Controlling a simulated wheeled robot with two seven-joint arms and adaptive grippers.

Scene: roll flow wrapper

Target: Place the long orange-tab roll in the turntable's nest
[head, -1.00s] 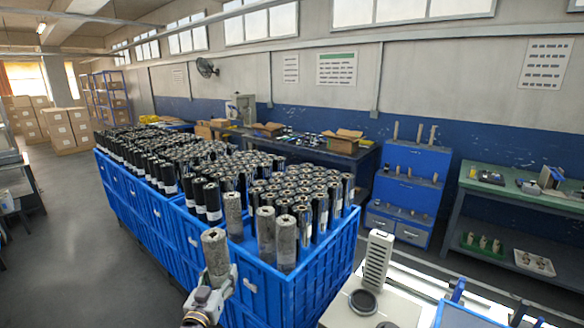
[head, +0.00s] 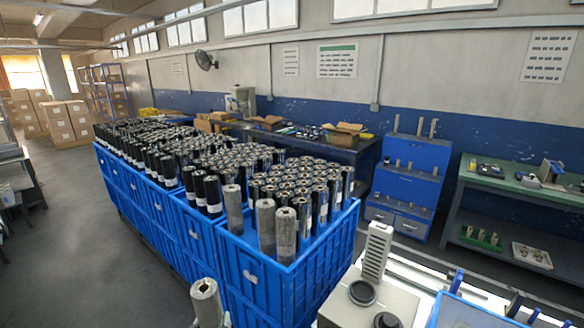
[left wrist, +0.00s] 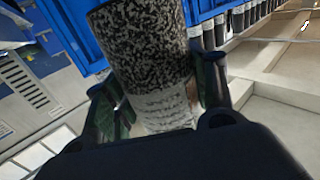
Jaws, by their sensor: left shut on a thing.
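A grey speckled roll (head: 206,305) stands roughly upright at the bottom of the head view, in front of the blue crate. My left gripper (left wrist: 165,100) is shut on this roll, with one finger on each side of it. In the left wrist view the roll (left wrist: 145,45) has a pale label near the fingers; no orange tab shows on it. A white machine (head: 395,303) with a round black disc (head: 362,293) stands at the bottom right; I cannot tell whether this disc is the turntable's nest. My right gripper is out of view.
Blue crates (head: 262,285) full of upright black and grey rolls fill the middle. A blue stepped rack (head: 410,175) with pegs and a green bench (head: 520,180) stand along the wall. A blue-edged tray (head: 460,312) lies at the bottom right.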

